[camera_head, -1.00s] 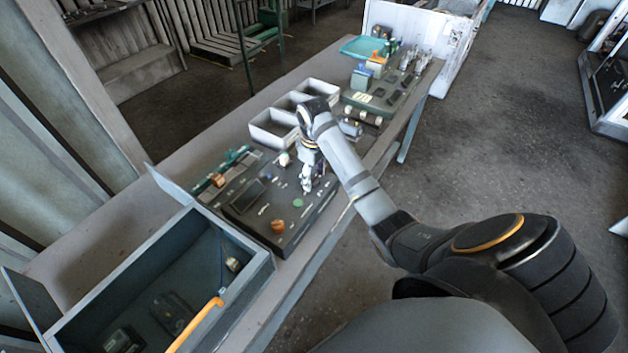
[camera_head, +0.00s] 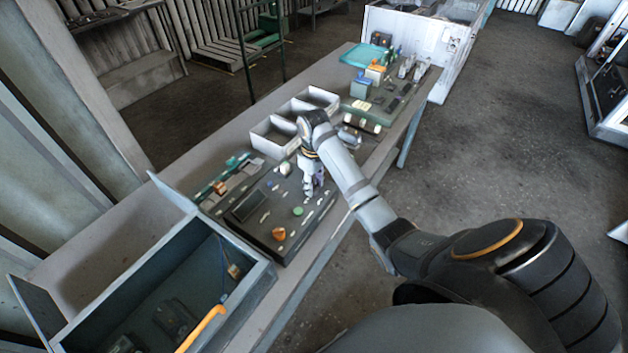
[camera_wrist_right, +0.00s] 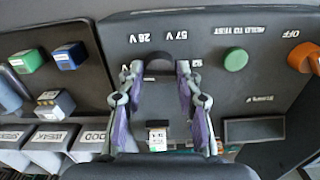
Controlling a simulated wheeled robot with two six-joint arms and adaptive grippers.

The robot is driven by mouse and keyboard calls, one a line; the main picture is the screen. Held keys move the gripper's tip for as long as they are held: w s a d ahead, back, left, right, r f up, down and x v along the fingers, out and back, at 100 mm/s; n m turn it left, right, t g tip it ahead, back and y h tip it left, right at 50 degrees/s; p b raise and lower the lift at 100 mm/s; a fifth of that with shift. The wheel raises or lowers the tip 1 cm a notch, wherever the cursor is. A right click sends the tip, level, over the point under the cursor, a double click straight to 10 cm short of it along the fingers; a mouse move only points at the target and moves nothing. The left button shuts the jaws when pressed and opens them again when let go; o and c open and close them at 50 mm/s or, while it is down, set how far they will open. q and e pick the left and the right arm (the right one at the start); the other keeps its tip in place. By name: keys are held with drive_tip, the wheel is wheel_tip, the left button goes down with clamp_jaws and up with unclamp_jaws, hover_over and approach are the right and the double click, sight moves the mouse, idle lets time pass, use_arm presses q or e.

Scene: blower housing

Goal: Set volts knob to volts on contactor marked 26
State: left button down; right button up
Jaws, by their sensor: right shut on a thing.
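The dark volts knob (camera_wrist_right: 159,64) sits on the test panel (camera_wrist_right: 215,70) in the right wrist view, beside the printed marks 28 V and 57 V. My right gripper (camera_wrist_right: 158,75) has its fingers on both sides of this knob and is shut on it. In the head view my right gripper (camera_head: 313,188) is down at the panel (camera_head: 262,228) and hides the knob. A small block with a white label (camera_wrist_right: 157,139) shows beyond the fingers; its label is too small to read. No number 26 is readable. My left gripper is out of view.
The panel also has a green button (camera_wrist_right: 235,60) and an orange knob (camera_wrist_right: 304,58). White bins (camera_head: 270,138) stand behind it. Coloured blocks (camera_head: 361,88) stand on the far board. An open grey box (camera_head: 245,290) is at the near left.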

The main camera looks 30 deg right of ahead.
drive_tip(key=m+p, duration=0.1)
drive_tip(key=p, duration=0.1)
drive_tip(key=m+p, duration=0.2)
drive_tip(key=p, duration=0.1)
drive_tip(key=m+p, duration=0.2)
drive_tip(key=shift+r, duration=0.3)
drive_tip(key=shift+m+p, duration=0.45)
drive_tip(key=shift+m, duration=0.05)
drive_tip(key=shift+f+m, duration=0.2)
drive_tip(key=shift+m, duration=0.6)
drive_tip(key=shift+f+m, duration=0.1)
drive_tip(key=shift+m, duration=1.4)
drive_tip(key=o, duration=1.2)
drive_tip(key=shift+c, duration=0.2)
